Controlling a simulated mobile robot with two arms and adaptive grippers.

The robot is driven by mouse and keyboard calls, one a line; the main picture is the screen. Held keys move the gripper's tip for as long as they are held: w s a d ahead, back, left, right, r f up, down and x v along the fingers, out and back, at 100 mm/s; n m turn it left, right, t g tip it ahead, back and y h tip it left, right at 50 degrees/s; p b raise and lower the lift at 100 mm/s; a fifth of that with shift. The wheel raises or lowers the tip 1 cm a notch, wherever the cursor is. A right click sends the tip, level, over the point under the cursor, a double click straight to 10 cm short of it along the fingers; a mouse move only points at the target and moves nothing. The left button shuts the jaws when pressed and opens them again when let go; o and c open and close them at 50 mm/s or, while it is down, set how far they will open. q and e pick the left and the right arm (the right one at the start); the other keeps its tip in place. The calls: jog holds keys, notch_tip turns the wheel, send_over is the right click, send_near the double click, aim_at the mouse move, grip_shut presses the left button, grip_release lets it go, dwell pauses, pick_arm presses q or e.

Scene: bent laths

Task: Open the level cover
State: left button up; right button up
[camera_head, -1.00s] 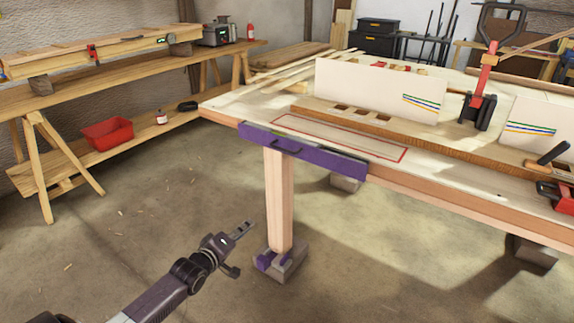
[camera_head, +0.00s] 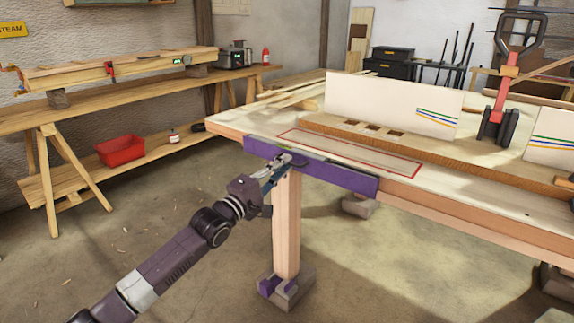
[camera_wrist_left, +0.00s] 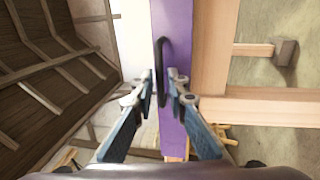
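The level cover looks to be the purple panel (camera_head: 340,177) along the front edge of the workbench; it lies flat against the edge. In the left wrist view the purple panel (camera_wrist_left: 172,25) runs up the middle and carries a thin black bow handle (camera_wrist_left: 165,70). My right gripper is not in view.
The workbench (camera_head: 480,190) has a red-outlined rectangle on its top beside the panel. A wooden leg (camera_head: 286,225) stands just below the gripper on a block. White boards and a red clamp (camera_head: 502,90) stand farther back. The floor left of the leg is clear.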

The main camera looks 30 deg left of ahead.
pick_arm(q)
jog(key=shift+x, duration=0.9)
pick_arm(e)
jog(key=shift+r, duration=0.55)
pick_arm(q)
jog(key=shift+c, duration=0.4)
grip_shut()
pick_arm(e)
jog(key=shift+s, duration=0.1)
pick_arm(q)
jog(key=shift+f, duration=0.1)
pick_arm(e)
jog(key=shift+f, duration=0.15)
